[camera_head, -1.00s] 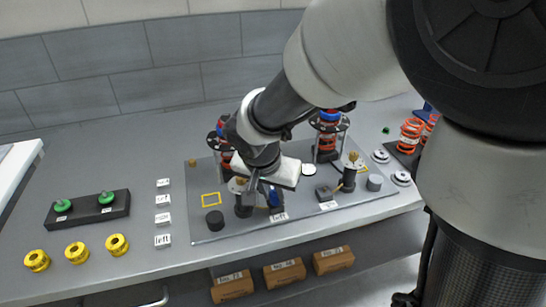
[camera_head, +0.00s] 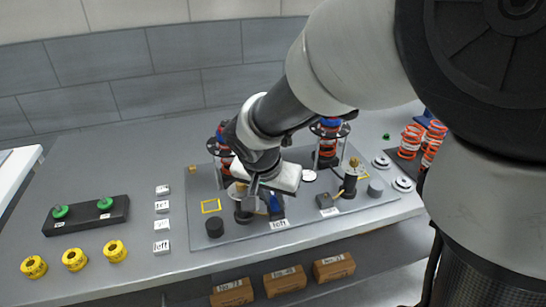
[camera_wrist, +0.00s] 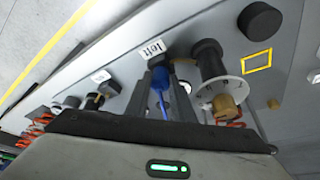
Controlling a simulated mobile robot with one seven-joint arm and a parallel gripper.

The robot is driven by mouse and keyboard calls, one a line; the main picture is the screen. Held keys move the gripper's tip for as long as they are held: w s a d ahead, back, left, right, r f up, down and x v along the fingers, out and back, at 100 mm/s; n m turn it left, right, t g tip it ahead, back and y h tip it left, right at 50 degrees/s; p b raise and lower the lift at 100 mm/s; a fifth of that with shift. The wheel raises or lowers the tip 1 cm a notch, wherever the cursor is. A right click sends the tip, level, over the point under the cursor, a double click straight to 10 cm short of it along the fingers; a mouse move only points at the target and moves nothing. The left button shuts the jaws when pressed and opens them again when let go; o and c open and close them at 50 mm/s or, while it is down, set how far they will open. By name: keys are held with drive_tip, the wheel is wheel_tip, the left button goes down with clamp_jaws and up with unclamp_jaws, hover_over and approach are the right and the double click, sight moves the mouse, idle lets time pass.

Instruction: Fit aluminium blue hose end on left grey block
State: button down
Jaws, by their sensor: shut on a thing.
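The blue hose end (camera_wrist: 159,92) shows between the two fingers of my gripper (camera_wrist: 163,88) in the wrist view, and the gripper is shut on it. In the head view, my gripper (camera_head: 262,198) is low over the plate, with a bit of the blue hose end (camera_head: 274,203) beside it. The left grey block (camera_head: 277,212) stands just behind the "left" label (camera_head: 279,224). The blue piece is at or just above this block; I cannot tell whether they touch. The fingers partly hide the block in the wrist view.
A dark post with a brass top (camera_wrist: 211,70) stands close beside the fingers. A black cylinder (camera_head: 214,223) and a yellow square outline (camera_head: 211,205) lie to the left. The other small grey block (camera_head: 325,200) is to the right. Spring struts (camera_head: 328,145) stand behind.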

drive_tip(key=shift+f+b, duration=0.15)
drive_tip(key=shift+b, duration=0.2)
idle(0.6)
drive_tip(key=c, duration=1.5)
unclamp_jaws()
drive_tip(key=shift+o, duration=0.2)
drive_tip(key=shift+w+a+r+p, duration=0.1)
drive_tip(key=shift+r+p, duration=0.75)
drive_tip(key=shift+r, duration=0.5)
drive_tip(key=shift+r+p, duration=1.3)
drive_tip(key=shift+r, duration=0.9)
